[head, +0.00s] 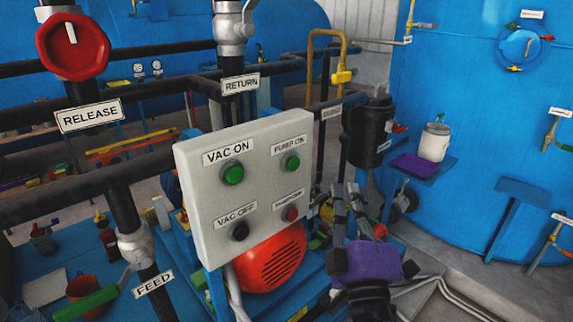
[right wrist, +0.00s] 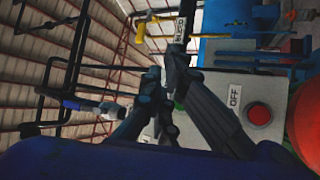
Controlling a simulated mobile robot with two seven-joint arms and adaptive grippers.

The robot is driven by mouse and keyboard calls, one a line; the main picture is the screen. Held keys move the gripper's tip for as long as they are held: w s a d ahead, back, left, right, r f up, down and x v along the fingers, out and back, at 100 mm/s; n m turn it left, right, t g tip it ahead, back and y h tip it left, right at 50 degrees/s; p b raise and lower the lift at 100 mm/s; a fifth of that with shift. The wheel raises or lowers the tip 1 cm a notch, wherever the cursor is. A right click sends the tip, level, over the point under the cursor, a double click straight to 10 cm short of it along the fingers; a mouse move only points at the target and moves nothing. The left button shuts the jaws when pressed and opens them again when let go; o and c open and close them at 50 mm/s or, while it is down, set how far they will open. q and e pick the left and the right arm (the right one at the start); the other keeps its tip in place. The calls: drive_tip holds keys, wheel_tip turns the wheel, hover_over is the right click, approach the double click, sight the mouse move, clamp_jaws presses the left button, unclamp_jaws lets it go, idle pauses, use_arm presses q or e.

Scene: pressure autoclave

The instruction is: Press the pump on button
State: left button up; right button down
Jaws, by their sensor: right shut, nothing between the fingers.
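The grey control panel (head: 215,175) stands in the middle of the head view. Its green PUMP ON button (head: 292,162) is at upper right, under its label and unobstructed. The green VAC ON button (head: 233,173) is to its left, the black VAC OFF button (head: 240,231) at lower left and a red button (head: 291,214) at lower right. My right gripper (head: 346,190) is shut and empty, right of the panel and apart from the buttons in the picture. In the right wrist view its fingers (right wrist: 163,75) partly cover the panel; the red button (right wrist: 259,114) shows beside them. My left gripper is out of view.
A red valve wheel (head: 73,46) and dark pipes are at upper left. A yellow-handled pipe (head: 341,76) and a black cylinder (head: 370,130) stand behind the panel's right side. A red motor cover (head: 272,262) sits below the panel. A blue tank (head: 450,90) stands at right.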

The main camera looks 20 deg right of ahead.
sight(293, 164)
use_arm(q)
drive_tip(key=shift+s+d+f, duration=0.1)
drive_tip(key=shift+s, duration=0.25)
use_arm(e)
drive_tip(key=w+a, duration=0.3)
drive_tip(key=w, duration=0.5)
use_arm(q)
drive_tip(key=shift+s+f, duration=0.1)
use_arm(e)
drive_tip(key=shift+w, duration=0.1)
idle(0.8)
drive_tip(key=shift+w, duration=0.2)
idle(0.5)
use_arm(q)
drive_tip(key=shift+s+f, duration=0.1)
use_arm(e)
drive_tip(key=shift+w+a, duration=0.1)
drive_tip(key=shift+w, duration=0.15)
